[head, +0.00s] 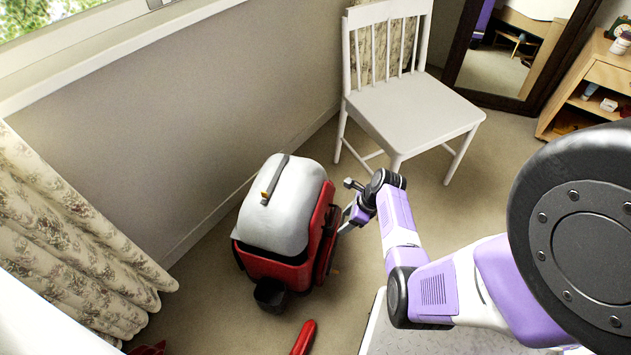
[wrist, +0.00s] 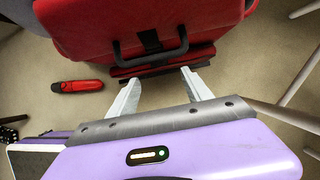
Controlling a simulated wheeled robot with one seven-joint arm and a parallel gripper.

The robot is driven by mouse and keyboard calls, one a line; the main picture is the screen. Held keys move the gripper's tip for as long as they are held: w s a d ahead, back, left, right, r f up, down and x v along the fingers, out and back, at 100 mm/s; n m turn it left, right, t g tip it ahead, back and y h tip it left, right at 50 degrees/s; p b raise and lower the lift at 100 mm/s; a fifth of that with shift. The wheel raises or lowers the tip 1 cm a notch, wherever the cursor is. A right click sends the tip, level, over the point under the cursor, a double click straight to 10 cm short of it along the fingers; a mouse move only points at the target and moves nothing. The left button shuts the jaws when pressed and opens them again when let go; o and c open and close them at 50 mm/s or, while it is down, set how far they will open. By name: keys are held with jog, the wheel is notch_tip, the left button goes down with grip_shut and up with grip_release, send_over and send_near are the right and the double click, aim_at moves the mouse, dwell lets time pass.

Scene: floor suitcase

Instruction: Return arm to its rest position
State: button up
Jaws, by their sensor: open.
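My gripper (head: 347,217) is in the head view, beside the right side of a red suitcase (head: 268,266) that stands on the floor. In the wrist view my gripper (wrist: 161,77) has its two pale fingers spread with nothing between them. They point toward the red suitcase (wrist: 95,27) and its black handle (wrist: 150,55). The handle lies beyond the fingertips, and I cannot tell whether either finger touches the suitcase. My purple and white arm stretches in from the lower right of the head view.
A pale rounded cover (head: 285,210) sits on the suitcase. A white chair (head: 410,115) stands behind my gripper. A red item (head: 304,338) lies on the floor in front, also in the wrist view (wrist: 78,87). A wall and curtain (head: 60,250) are at left.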

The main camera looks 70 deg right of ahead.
jog(key=d+r+n+h, duration=0.4)
jog(key=d+r+n, duration=0.1)
jog(key=d, duration=0.3)
notch_tip(320, 180, up, 5)
jog(key=w+a+n+t+h, duration=0.1)
jog(key=w+n+t+h, duration=0.1)
jog(key=n+h, duration=0.35)
jog(key=a+r+n+t+y, duration=0.1)
jog(key=a+r+n+t, duration=0.3)
jog(key=a+r+n, duration=0.75)
jog(key=a+r+n+t+y, duration=0.1)
jog(key=a+r+n+t, duration=0.2)
jog(key=a+r+n, duration=0.8)
jog(key=s+a+r+y, duration=0.1)
jog(key=s+a+y, duration=0.1)
jog(key=s+a, duration=0.35)
jog(key=s+a+r+n+t+y, duration=0.1)
jog(key=s+a+r+y, duration=0.15)
jog(key=a, duration=0.55)
jog(key=s+a+r+y, duration=0.1)
jog(key=s+a+y, duration=0.15)
jog(key=a, duration=0.45)
notch_tip(320, 180, up, 20)
jog(key=p, duration=2)
jog(key=shift+f+n, duration=0.15)
jog(key=shift+n, duration=0.15)
